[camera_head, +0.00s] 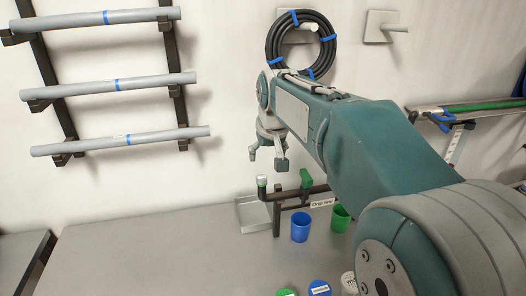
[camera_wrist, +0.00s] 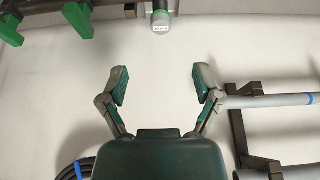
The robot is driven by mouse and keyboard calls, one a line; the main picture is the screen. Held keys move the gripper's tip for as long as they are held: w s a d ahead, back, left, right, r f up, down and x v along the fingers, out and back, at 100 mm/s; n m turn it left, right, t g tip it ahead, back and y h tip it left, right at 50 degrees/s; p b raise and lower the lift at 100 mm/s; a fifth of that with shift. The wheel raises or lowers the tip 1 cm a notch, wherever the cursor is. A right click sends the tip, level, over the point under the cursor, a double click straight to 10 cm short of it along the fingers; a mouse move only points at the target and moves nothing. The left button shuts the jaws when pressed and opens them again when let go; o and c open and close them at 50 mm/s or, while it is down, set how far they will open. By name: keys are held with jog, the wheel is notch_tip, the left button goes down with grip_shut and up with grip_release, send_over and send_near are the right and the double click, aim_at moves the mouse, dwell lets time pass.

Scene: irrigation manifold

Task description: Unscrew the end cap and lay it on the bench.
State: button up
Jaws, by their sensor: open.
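The end cap is a light grey cap (camera_head: 262,180) on top of a short upright pipe at the left end of the dark manifold (camera_head: 290,196). It also shows at the top of the wrist view (camera_wrist: 161,24), with a green ring behind it. My gripper (camera_head: 267,160) is open and empty, a little above the cap and apart from it. In the wrist view, the two spread fingers (camera_wrist: 161,82) have only the pale wall between them. The grey bench (camera_head: 150,252) lies below.
A shallow grey tray (camera_head: 245,222) sits beside the manifold. A green valve handle (camera_head: 305,177) stands right of the cap. A blue cup (camera_head: 300,228) and a green cup (camera_head: 340,219) stand in front. The bench's left part is clear. A coiled black hose (camera_head: 273,45) hangs on the wall.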

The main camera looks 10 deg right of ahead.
aim_at(261, 177)
jog(key=x, duration=1.1)
jog(key=shift+w, duration=0.3)
grip_shut()
jog(key=shift+n+g+y, duration=0.3)
jog(key=shift+n+y, duration=0.6)
jog(key=shift+n, duration=1.4)
jog(key=shift+n+y, duration=0.3)
jog(key=shift+n, duration=0.6)
jog(key=shift+n+g+y, duration=0.4)
jog(key=shift+n+y, duration=0.1)
jog(key=shift+n, duration=0.9)
